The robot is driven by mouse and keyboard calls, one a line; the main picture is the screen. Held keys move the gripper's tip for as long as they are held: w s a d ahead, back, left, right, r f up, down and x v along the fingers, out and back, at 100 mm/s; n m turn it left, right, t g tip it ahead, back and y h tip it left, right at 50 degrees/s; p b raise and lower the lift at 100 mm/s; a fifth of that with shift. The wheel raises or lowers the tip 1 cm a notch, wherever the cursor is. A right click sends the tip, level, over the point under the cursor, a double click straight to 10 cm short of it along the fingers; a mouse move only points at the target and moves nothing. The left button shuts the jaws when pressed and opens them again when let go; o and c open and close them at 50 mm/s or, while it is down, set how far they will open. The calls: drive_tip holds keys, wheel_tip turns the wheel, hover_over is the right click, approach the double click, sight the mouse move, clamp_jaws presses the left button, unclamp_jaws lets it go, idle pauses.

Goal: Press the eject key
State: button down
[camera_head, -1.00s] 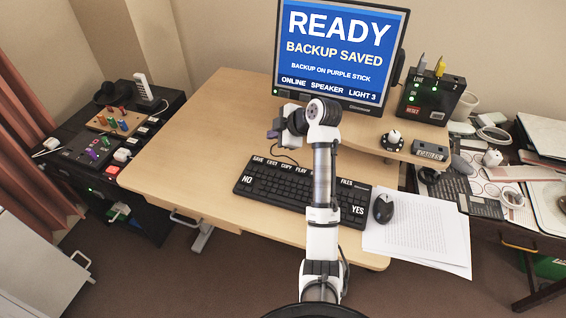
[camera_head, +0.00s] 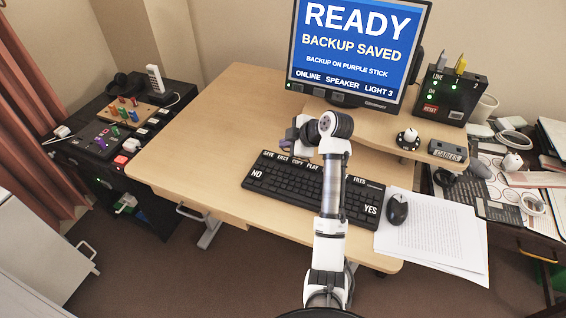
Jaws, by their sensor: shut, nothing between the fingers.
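The black keyboard (camera_head: 305,188) lies on the desk, with white labels along its top row. The label that reads as EJECT (camera_head: 283,157) is second from the left, between SAVE and COPY. My gripper (camera_head: 285,146) is shut and empty, over the back left edge of the keyboard, close to the EJECT label. Whether its tips touch anything cannot be told. My forearm covers part of the top row right of PLAY. The monitor (camera_head: 358,45) reads READY, BACKUP SAVED, BACKUP ON PURPLE STICK.
A mouse (camera_head: 397,210) and papers (camera_head: 435,240) lie right of the keyboard. A black box (camera_head: 449,97) with green lights and plugged sticks stands right of the monitor. A dark side cabinet with a button panel (camera_head: 102,140) stands left. The desk's left part is clear.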

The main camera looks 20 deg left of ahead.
sight(279, 156)
drive_tip(key=shift+f+b, duration=0.75)
drive_tip(key=shift+f, duration=0.75)
drive_tip(key=shift+f, duration=0.15)
idle(0.7)
drive_tip(key=shift+f+b, duration=0.3)
drive_tip(key=shift+f+b, duration=0.4)
drive_tip(key=shift+f, duration=0.05)
idle(0.7)
drive_tip(key=shift+r, duration=0.1)
drive_tip(key=shift+r+p, duration=0.55)
drive_tip(key=shift+r, duration=0.25)
drive_tip(key=shift+r+p, duration=1.65)
drive_tip(key=shift+r, duration=0.9)
